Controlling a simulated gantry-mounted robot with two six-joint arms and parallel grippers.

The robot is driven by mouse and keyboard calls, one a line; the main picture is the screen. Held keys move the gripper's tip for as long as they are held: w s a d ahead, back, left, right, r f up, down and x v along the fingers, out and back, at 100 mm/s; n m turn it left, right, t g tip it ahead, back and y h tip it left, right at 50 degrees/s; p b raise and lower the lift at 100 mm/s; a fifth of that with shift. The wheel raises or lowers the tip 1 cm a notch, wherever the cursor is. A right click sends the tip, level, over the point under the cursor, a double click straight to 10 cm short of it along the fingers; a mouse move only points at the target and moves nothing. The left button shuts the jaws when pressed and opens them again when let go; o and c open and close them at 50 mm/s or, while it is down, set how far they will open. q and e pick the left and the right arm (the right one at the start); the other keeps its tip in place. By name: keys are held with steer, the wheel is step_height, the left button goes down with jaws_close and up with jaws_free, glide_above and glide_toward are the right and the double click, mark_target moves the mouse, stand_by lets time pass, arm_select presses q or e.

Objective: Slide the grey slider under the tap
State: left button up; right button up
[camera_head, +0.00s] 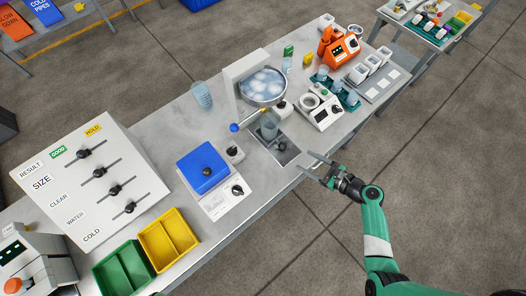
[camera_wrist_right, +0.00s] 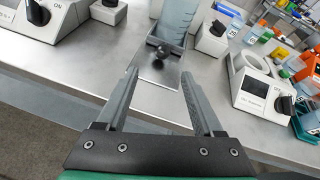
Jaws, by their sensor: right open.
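The grey slider (camera_head: 286,150) is a small plate with a dark knob, set in the bench top near its front edge; it also shows in the right wrist view (camera_wrist_right: 168,69). A clear cup (camera_head: 270,124) stands at its far end, below the round ice bowl (camera_head: 263,86); its lower part shows in the wrist view (camera_wrist_right: 178,18). The tap outlet is hard to make out under the bowl. My right gripper (camera_head: 306,166) is open and empty at the bench's front edge, its fingers pointing toward the slider. In the wrist view, the black knob (camera_wrist_right: 158,64) lies between and just beyond the fingertips.
A blue-topped scale (camera_head: 204,168) stands left of the slider, and a white device with a dial (camera_head: 323,113) stands right. Another clear cup (camera_head: 202,95) is behind. Yellow (camera_head: 168,238) and green bins (camera_head: 124,268) sit far left. Bare bench lies around the slider's front.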

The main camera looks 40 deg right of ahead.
mark_target(285, 147)
steer(key=shift+d, duration=0.1)
steer(key=shift+w+f, duration=0.1)
steer(key=shift+w, duration=0.2)
steer(key=b+x, duration=0.4)
steer(key=x, duration=0.7)
steer(key=shift+c, duration=0.2)
jaws_close()
steer(key=shift+d, duration=0.1)
stand_by(0.5)
